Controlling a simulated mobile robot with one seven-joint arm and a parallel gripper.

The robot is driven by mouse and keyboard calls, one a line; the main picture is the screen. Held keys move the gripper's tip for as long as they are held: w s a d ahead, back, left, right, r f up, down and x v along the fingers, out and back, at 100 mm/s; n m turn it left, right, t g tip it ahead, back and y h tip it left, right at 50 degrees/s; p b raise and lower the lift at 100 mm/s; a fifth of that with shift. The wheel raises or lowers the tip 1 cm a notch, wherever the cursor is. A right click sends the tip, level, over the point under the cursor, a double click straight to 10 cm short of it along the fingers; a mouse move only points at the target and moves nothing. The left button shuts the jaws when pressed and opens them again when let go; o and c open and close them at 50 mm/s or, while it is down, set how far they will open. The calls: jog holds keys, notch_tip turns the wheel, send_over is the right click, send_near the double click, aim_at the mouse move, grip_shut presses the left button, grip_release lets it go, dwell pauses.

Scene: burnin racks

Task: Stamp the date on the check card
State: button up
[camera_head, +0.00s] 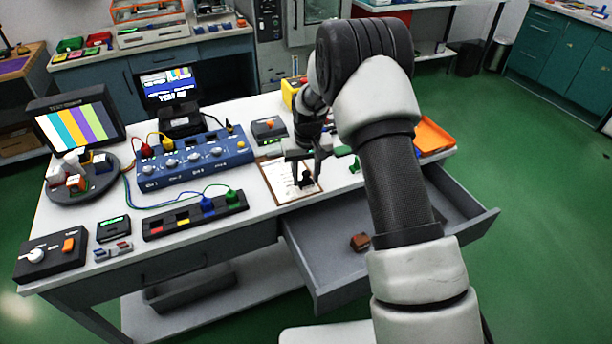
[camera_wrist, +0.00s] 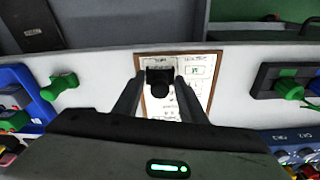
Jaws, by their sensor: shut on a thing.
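The check card (camera_head: 281,186) is a white printed sheet in a brown frame, lying on the bench near its front edge. In the wrist view the card (camera_wrist: 200,70) shows printed lines and small boxes, with its lower part hidden. My gripper (camera_head: 305,172) is over the right part of the card, pointing down. It is shut on a small black stamp (camera_head: 306,181). In the wrist view the stamp (camera_wrist: 160,80) sits between the fingertips, in front of the card. I cannot tell whether the stamp touches the card.
An open drawer (camera_head: 330,262) juts out below the card, with a small brown block (camera_head: 360,242) inside. A blue panel (camera_head: 190,160) with knobs and cables stands left of the card. An orange tray (camera_head: 434,136) lies at the right end.

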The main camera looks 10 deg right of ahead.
jog(key=shift+f+b, duration=0.45)
jog(key=shift+f, duration=0.1)
jog(key=shift+c, duration=0.2)
dwell(1.2)
jog(key=shift+r+p, duration=1.8)
jog(key=shift+r, duration=1.8)
